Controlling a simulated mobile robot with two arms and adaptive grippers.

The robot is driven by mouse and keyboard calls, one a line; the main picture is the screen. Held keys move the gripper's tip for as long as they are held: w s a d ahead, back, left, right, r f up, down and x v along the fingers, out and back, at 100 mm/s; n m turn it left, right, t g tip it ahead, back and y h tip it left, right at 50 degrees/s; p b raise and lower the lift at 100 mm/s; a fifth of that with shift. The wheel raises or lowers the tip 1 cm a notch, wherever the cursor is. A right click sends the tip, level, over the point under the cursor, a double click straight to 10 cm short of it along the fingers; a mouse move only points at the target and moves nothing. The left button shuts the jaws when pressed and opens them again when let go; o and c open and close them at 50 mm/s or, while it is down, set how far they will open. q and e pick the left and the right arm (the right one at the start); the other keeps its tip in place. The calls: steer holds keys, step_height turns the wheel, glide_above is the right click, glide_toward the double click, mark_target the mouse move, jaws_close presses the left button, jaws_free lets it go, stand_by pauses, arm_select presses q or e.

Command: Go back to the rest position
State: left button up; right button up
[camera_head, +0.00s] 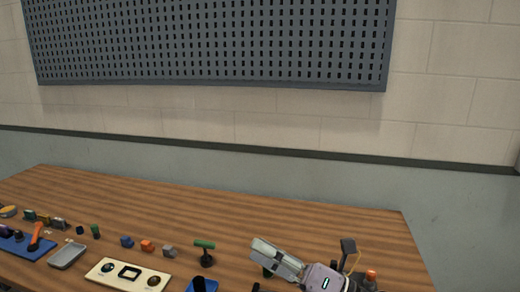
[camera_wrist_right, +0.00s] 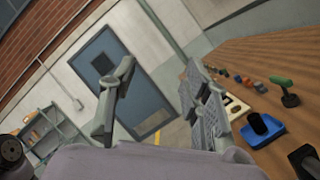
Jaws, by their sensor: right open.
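My right gripper (camera_head: 268,255) is at the lower right of the head view, above the near part of the wooden table, pointing left. In the right wrist view its two fingers (camera_wrist_right: 160,100) stand wide apart with nothing between them. Past them show a blue door, the wall and the table's edge. My left gripper is in neither view.
The wooden table (camera_head: 330,222) holds a cream board (camera_head: 104,278), a grey tray (camera_head: 68,256), a green-topped stand (camera_head: 205,250), small blocks and a blue tray (camera_wrist_right: 264,140). An orange-topped object (camera_head: 371,275) is beside my right wrist. The table's back is clear.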

steer(key=w+d+f+m+t+h, duration=0.2)
steer(key=d+m+t+h, duration=0.4)
steer(key=m, duration=0.4)
steer(key=w+d+f+m+t+h, duration=0.2)
steer(key=d+m+t+h, duration=0.35)
steer(key=m, duration=0.55)
steer(key=s+d+f+m+g+h, duration=0.3)
steer(key=d+f+m+h, duration=0.15)
steer(key=f, duration=0.35)
steer(key=s+d+f+m+g+h, duration=0.35)
steer(key=f+m, duration=0.25)
steer(key=f, duration=0.2)
steer(key=s+f+m+g, duration=0.2)
steer(key=s+f+g, duration=0.35)
steer(key=s, duration=0.55)
steer(key=s+f+m+g, duration=0.3)
steer(key=s+f+g, duration=0.3)
steer(key=s, duration=0.4)
step_height(320, 180, down, 26)
steer(key=s, duration=0.1)
steer(key=s+d+f+g, duration=0.1)
steer(key=s+d+f, duration=0.2)
steer(key=s+f, duration=1.4)
steer(key=shift+s+f, duration=0.35)
